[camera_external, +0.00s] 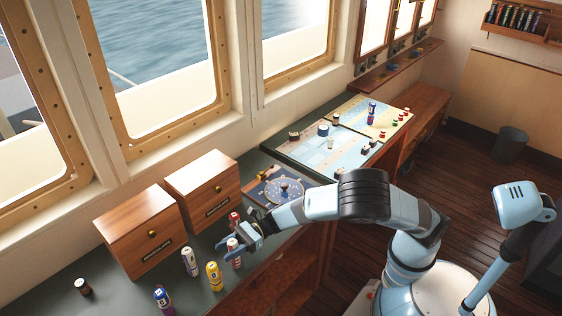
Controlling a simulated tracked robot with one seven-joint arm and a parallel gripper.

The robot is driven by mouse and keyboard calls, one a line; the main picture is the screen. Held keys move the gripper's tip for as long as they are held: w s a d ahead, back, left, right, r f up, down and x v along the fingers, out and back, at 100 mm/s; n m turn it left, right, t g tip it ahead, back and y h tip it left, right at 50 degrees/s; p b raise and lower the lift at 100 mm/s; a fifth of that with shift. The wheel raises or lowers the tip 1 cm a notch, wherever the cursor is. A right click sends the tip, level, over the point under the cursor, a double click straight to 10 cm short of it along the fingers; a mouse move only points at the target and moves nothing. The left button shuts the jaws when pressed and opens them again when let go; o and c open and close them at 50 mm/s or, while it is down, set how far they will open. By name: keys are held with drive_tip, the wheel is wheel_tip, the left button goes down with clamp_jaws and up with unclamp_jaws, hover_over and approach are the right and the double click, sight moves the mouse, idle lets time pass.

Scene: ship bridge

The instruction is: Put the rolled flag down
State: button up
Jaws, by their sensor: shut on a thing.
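My gripper (233,242) is at the front part of the dark green counter, right of the two wooden boxes. It is shut on a red-and-white rolled flag (235,259), which is upright between the fingers. Whether its lower end touches the counter is hard to tell. Another red-topped roll (235,218) shows just behind the gripper, partly hidden. A white roll (190,262), a yellow roll (214,276) and a blue roll (163,299) stand on the counter to the left and front of the gripper.
Two wooden drawer boxes (140,232) (203,188) stand along the window side. A small dark jar (84,287) is at far left. A round dial on a blue board (284,190) lies behind the gripper. Charts (325,150) with small items cover the far counter.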

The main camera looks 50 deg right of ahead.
drive_tip(key=o, duration=1.1)
drive_tip(key=shift+d, duration=0.1)
drive_tip(key=d, duration=0.4)
drive_tip(key=s+d, duration=0.1)
drive_tip(key=d, duration=0.2)
drive_tip(key=s+d, duration=0.1)
drive_tip(key=d, duration=0.3)
drive_tip(key=shift+d, duration=0.35)
drive_tip(key=shift+w+r, duration=0.1)
